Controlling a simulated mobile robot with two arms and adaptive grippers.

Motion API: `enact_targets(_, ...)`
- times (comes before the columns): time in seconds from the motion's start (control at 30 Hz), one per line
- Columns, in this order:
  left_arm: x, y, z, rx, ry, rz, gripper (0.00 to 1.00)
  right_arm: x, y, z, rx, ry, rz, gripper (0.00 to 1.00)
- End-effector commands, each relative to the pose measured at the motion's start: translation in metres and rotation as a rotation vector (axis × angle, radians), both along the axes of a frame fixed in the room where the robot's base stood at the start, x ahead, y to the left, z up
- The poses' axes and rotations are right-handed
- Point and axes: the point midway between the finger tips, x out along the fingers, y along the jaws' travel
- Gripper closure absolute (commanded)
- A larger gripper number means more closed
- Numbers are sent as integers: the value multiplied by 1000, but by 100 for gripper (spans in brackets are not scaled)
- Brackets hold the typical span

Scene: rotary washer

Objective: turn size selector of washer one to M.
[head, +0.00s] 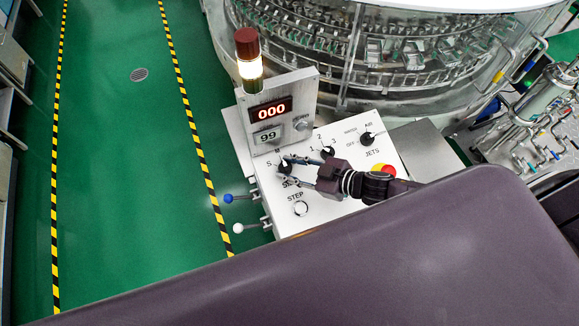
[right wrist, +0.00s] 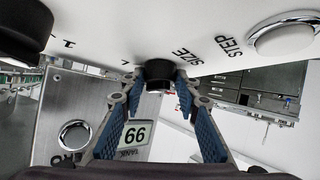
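The size selector is a small black knob (head: 284,168) on the white sloping control panel (head: 330,207), with S to its left and M above it in the head view. My right gripper (head: 287,170) reaches in from the right with one finger on each side of the knob. In the right wrist view the knob (right wrist: 158,70) sits between the spread blue-padded fingertips (right wrist: 159,88), near the word SIZE. The fingers look open, with at most a narrow gap to the knob. Its pointer direction is hard to read. My left gripper is not in view.
A jets knob (head: 367,138), a numbered knob (head: 327,152), a red stop button (head: 384,171) and a step button (head: 300,208) share the panel. A display box (head: 277,112) with a lamp tower (head: 249,62) stands behind. Blue and white levers (head: 238,228) stick out left.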

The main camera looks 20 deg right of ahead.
Motion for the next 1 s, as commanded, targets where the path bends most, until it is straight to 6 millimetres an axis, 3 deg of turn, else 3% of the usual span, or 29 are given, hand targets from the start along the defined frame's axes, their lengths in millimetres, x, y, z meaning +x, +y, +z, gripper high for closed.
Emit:
enact_targets(0.17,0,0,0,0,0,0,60,1,0,1,0,-2,-1,53)
enact_targets(0.53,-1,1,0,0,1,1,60,-4,-3,2,1,2,-1,53)
enact_targets(1.0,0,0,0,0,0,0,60,-51,-43,31,0,4,-2,53)
